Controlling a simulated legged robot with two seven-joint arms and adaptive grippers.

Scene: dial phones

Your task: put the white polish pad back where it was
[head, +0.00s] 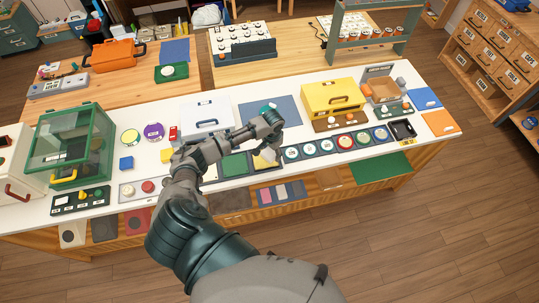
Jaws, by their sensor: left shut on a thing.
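My left arm reaches up from the bottom of the head view and bends over the white table. My left gripper (271,148) points down at the table's middle, shut on a small white thing (269,154) that looks like the white polish pad. The fingers and wrist hide most of it. It is over or beside a yellow square (259,163); I cannot tell if they touch. A blue mat (287,108) lies behind the gripper, with a small white and teal thing on it, partly hidden by my wrist. My right gripper is not in view.
A green square (235,165) lies left of the yellow one, and a row of round dials (327,147) runs right. A white case (203,111) and a yellow case (332,98) stand behind. A green glass cabinet (72,143) stands at the left.

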